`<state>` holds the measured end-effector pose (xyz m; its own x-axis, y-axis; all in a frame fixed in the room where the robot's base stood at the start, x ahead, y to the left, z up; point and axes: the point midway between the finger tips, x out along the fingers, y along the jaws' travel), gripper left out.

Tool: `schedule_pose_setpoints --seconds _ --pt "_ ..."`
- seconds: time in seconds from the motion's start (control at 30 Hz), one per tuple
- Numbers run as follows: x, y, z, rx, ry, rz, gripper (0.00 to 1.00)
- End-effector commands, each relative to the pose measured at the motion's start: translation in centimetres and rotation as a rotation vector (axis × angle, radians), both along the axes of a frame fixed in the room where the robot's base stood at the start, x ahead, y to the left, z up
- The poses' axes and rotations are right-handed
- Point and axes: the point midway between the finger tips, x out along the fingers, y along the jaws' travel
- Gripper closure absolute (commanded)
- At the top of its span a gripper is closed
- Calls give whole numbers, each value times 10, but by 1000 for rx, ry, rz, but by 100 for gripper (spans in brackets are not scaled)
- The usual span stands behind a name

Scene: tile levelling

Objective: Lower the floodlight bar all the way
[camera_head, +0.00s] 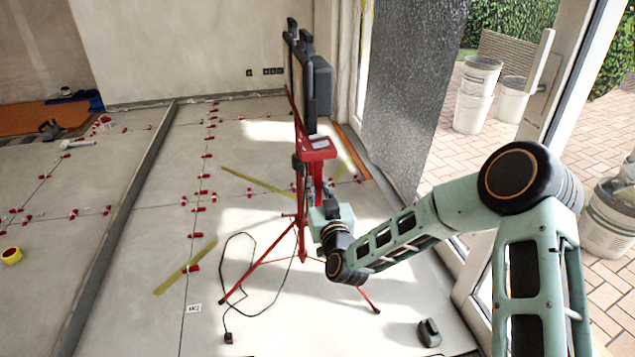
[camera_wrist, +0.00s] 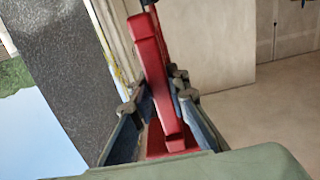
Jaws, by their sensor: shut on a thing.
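The floodlight stand is a red tripod (camera_head: 301,242) on the tiled floor, upright in the middle of the head view. Black floodlights (camera_head: 320,86) sit at its top, seen nearly edge-on. The bar that bears them is mostly hidden behind them. A red bracket (camera_head: 317,148) shows just below the lamps. My gripper (camera_head: 324,188) is at the stand below this bracket. In the wrist view my gripper (camera_wrist: 157,98) is shut on a red bar-shaped part (camera_wrist: 152,62) of the stand. Where this part joins the mast is hidden.
A black cable (camera_head: 238,236) lies looped on the floor left of the tripod. Red levelling clips (camera_head: 200,208) and yellow strips (camera_head: 185,267) lie on the tiles to the left. A dark patterned panel (camera_head: 410,90) and the door frame stand close on the right.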

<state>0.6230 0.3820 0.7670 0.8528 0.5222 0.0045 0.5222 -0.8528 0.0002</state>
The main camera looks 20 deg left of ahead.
Motion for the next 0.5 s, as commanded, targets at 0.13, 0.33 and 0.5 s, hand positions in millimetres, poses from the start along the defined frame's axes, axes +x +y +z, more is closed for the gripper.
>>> schedule_pose_setpoints --seconds 0.13,0.33,0.5 --pt "-1 -1 -40 -7 12 1 100" --pt "-1 -1 -61 -7 12 1 100" --pt "-1 -1 -67 -6 12 0 100"
